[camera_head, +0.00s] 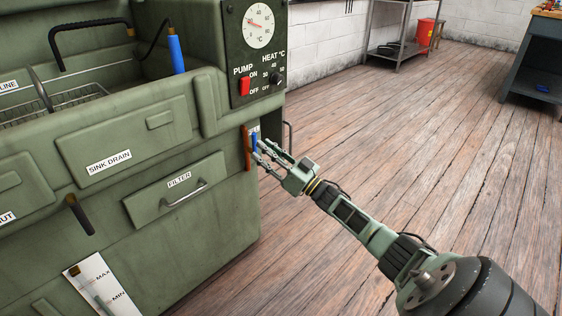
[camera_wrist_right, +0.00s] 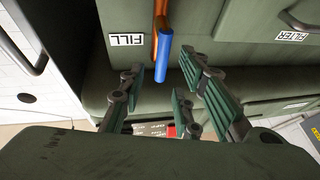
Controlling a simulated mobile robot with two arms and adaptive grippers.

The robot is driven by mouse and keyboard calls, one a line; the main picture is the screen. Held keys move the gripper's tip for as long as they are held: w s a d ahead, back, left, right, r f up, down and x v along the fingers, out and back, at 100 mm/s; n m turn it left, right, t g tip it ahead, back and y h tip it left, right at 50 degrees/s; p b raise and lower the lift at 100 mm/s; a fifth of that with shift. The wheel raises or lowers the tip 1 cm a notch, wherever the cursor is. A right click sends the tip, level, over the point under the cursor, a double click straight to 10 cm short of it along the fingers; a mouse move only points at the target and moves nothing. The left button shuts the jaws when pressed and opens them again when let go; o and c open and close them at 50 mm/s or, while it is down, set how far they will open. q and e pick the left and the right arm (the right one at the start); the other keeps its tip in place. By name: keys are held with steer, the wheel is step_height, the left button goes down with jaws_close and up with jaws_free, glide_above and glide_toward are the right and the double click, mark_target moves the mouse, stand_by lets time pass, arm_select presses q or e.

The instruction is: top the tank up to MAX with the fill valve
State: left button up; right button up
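The tank is the green washer cabinet (camera_head: 225,200) on the left of the head view. The fill valve has a blue lever (camera_head: 254,142) beside a copper-coloured pipe (camera_head: 247,150) on the cabinet's right part. In the right wrist view the blue lever (camera_wrist_right: 163,58) hangs downward by the FILL label (camera_wrist_right: 127,40). My right gripper (camera_head: 270,152) is open and empty, its fingers pointing at the lever. In the wrist view the fingertips (camera_wrist_right: 167,76) are spread on either side of the lever. The MAX/MIN gauge (camera_head: 98,285) is at lower left; its level is too small to tell. My left gripper is out of view.
The control panel (camera_head: 257,50) with a dial and red pump switch (camera_head: 244,86) is above the valve. The filter drawer (camera_head: 176,190) and a black-handled lever (camera_head: 78,214) are to the left. Open wooden floor (camera_head: 400,130) lies to the right.

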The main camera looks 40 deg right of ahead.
steer(key=v, duration=0.7)
stand_by(0.4)
